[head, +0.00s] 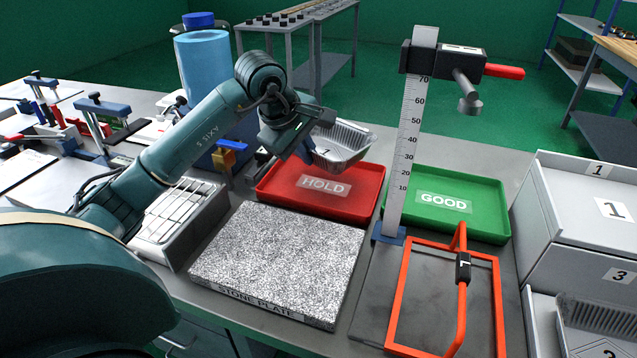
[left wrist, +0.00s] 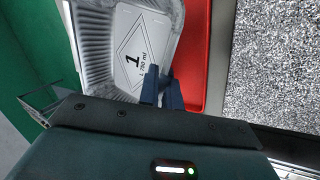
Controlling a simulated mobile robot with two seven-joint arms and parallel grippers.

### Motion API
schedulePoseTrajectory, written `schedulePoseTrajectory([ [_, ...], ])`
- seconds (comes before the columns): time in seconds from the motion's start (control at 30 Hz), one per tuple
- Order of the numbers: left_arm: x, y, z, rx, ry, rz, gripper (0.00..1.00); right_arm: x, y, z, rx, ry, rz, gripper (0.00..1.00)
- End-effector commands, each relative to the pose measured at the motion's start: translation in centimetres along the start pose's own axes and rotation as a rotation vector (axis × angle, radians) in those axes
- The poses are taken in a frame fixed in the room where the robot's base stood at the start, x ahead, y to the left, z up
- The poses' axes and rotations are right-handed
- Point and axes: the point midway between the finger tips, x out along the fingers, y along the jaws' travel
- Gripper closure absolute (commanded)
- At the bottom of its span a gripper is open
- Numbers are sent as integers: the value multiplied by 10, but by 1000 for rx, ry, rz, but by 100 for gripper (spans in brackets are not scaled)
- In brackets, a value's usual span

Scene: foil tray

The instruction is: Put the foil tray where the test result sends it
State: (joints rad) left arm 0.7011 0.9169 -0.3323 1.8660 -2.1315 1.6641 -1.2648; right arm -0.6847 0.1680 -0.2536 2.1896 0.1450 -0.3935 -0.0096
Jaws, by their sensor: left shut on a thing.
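My left gripper (head: 307,149) is shut on the foil tray (head: 343,143) at its near edge. The foil tray is silver, ribbed and a little tilted, held over the back of the red HOLD tray (head: 373,203). The green GOOD tray (head: 490,222) lies to the right, empty. No test result shows that I can read. My right gripper is not in view.
A speckled stone plate (head: 280,258) lies in front of the HOLD tray. A tall height gauge (head: 408,140) stands between the coloured trays. Grey numbered boxes (head: 570,225) and another foil tray (head: 595,317) are at the right.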

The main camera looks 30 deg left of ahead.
Motion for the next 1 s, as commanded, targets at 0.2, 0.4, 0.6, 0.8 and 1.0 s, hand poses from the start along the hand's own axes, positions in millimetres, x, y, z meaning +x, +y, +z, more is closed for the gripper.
schedulePoseTrajectory([
  [0.2,32,-17,1,-1,-2,-2,100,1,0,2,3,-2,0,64],
  [0.4,52,-29,1,-2,-3,-4,100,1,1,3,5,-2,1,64],
  [0.6,71,-38,1,-1,-2,1,100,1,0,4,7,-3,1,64],
  [0.8,72,-38,0,0,-1,1,100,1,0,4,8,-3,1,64],
  [1.0,76,-41,0,1,0,0,100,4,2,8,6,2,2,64],
])
